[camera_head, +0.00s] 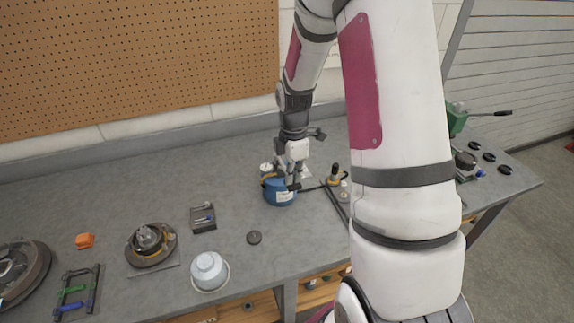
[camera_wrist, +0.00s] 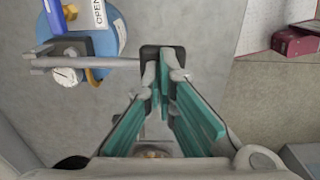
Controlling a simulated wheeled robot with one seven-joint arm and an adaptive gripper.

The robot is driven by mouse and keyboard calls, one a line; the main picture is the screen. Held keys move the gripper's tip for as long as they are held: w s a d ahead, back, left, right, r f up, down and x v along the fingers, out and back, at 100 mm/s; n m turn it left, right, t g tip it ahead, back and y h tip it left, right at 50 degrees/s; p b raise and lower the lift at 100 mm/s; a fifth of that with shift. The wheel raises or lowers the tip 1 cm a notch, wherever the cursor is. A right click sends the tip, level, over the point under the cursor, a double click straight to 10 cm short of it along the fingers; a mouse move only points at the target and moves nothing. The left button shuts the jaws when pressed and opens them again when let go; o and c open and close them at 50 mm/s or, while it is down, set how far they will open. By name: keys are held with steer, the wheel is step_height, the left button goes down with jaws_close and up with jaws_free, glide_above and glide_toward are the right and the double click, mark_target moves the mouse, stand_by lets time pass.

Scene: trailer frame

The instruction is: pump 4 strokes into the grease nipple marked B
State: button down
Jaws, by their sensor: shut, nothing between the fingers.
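A blue round grease pump (camera_head: 279,194) stands on the bench with a lever, a small dial and a yellow part on it. It also shows in the wrist view (camera_wrist: 121,36), with a label reading "OPEN". Its grey lever (camera_wrist: 105,62) reaches right to a black end piece (camera_wrist: 150,52). My gripper (camera_head: 294,184) is over the pump's right side. In the wrist view my gripper (camera_wrist: 163,56) is shut, its tips right at the black end piece; I cannot tell whether they touch it. I cannot make out a nipple marked B.
Left on the bench are a hub on a plate (camera_head: 151,240), a small dark tray (camera_head: 203,218), a white bowl (camera_head: 209,271), an orange block (camera_head: 85,240) and a dark disc (camera_head: 254,238). A green press (camera_head: 458,121) stands right. My arm hides part of the bench.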

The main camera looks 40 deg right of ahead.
steer(key=shift+s+f, duration=0.1)
steer(key=shift+f, duration=1.7)
steer(key=shift+w+d+r+p, duration=0.15)
steer(key=shift+r+p, duration=0.15)
steer(key=shift+r, duration=0.9)
steer(key=shift+w+a+r+p, duration=0.1)
steer(key=shift+w+r+p, duration=0.15)
steer(key=shift+r, duration=0.9)
steer(key=shift+w+d+r+p, duration=0.1)
steer(key=shift+r+p, duration=0.25)
steer(key=shift+r, duration=0.85)
steer(key=shift+f, duration=0.15)
steer(key=shift+s+f, duration=0.2)
steer(key=shift+f, duration=0.3)
steer(key=shift+s+f, duration=0.15)
steer(key=shift+f, duration=0.35)
